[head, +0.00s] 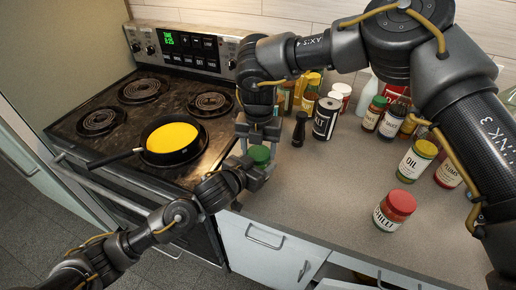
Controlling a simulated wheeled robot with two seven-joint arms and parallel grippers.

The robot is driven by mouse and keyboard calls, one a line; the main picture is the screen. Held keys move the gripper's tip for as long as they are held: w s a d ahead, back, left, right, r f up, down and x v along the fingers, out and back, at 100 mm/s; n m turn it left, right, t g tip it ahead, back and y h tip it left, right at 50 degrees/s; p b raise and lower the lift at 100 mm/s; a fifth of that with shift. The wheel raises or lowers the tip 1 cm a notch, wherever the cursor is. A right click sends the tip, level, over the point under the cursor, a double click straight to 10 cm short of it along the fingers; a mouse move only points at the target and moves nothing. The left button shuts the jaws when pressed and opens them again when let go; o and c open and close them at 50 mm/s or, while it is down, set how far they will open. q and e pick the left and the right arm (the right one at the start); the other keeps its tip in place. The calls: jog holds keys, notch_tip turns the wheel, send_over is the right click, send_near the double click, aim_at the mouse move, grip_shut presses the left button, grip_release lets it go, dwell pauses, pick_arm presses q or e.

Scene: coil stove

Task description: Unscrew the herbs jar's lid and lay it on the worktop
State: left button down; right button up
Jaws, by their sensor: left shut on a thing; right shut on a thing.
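A green lid (259,154) shows between my two grippers at the worktop's left edge, beside the stove. I take it as the herbs jar's lid; the jar's body and label are hidden behind my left gripper. My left gripper (258,172) reaches in from the lower left and is shut around the jar just below the lid. My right gripper (259,139) points down from above and is shut at the lid. I cannot tell whether the lid is still seated on the jar. The grey worktop (310,205) extends to the right.
A pan (173,140) with yellow contents sits on the stove (120,125). A dark pepper mill (300,129) and a black-and-white can (326,118) stand close to the right. The front middle worktop is clear.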

aim_at(259, 152)
jog(key=n, duration=0.3)
jog(key=shift+w, duration=0.1)
jog(key=o, duration=1.1)
jog(key=shift+r, duration=2.3)
jog(key=shift+a+r, duration=0.3)
jog(key=shift+r, duration=0.35)
jog(key=shift+c, duration=0.5)
jog(key=m, duration=0.2)
jog(key=r+m, duration=0.1)
jog(key=m, duration=0.2)
jog(key=shift+r+m, duration=0.3)
jog(key=shift+r, duration=0.1)
jog(key=m, duration=0.4)
jog(key=shift+d+r, duration=0.15)
jog(key=shift+d, duration=0.1)
jog(key=shift+f, duration=4)
